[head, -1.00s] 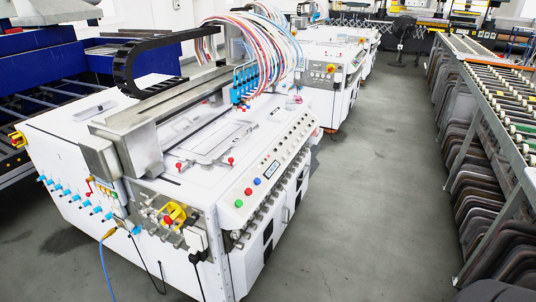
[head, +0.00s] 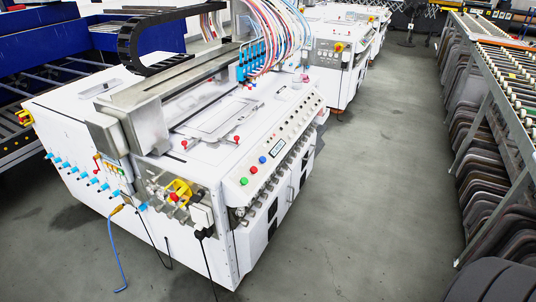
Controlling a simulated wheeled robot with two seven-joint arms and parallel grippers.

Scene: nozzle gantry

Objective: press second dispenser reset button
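A white dispenser machine (head: 185,245) fills the left and middle of the head view. Its sloped front panel carries a green button (head: 244,181), a red button (head: 253,170) and a blue button (head: 262,160) beside a small display (head: 277,150). A row of small dark knobs runs on along the panel. A second white machine (head: 325,75) stands behind it, with a red knob on a yellow base (head: 338,46). Any labels are too small to read, so I cannot tell which button is a reset. Neither of my grippers is in view.
A grey floor aisle (head: 370,190) lies clear right of the machines. A roller rack (head: 490,85) with dark panels stacked below lines the right side. A blue hose (head: 112,255) and black cables hang from the near machine to the floor. Blue equipment (head: 50,40) stands at left.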

